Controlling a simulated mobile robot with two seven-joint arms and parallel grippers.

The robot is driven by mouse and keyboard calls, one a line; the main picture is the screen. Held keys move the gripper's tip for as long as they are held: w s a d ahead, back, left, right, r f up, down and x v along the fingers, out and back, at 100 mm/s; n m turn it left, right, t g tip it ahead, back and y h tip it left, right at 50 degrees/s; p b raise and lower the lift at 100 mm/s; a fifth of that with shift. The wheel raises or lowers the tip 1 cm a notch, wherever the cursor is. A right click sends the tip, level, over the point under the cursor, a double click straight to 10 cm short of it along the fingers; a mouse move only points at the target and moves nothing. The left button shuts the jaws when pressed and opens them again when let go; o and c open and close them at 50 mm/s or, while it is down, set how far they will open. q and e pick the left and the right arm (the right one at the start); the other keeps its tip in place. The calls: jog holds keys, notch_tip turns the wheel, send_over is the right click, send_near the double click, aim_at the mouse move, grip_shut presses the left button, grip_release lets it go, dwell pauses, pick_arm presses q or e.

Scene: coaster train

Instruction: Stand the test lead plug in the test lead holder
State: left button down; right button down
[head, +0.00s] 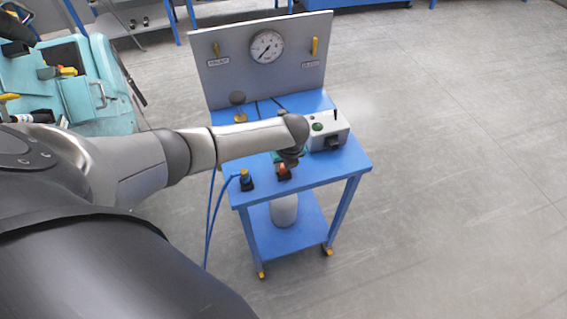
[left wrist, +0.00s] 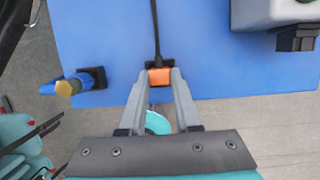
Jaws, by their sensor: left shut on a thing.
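The orange test lead plug (left wrist: 160,77) is between the two grey fingertips of my left gripper (left wrist: 160,82) in the left wrist view. A thin black lead runs from it up across the blue cart top. A small black block (left wrist: 161,64) shows right at the plug, apparently the test lead holder; I cannot tell whether the plug is seated in it. In the head view the orange plug (head: 283,169) is just above a black block near the cart's front edge, with my left gripper (head: 287,160) over it. My right gripper is not in view.
A brass-and-blue connector (left wrist: 68,87) with a blue hose is in another black block to the left. A grey box (head: 325,130) with a green button stands to the right. The cart's back panel (head: 230,85) carries a gauge (head: 266,46). A teal case (head: 85,85) stands left.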

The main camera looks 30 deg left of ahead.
pick_arm(q)
jog(key=c, duration=0.5)
grip_release()
jog(key=shift+c, duration=0.2)
jog(key=shift+r, duration=0.1)
jog(key=p+v, duration=0.2)
jog(key=v, duration=1.3)
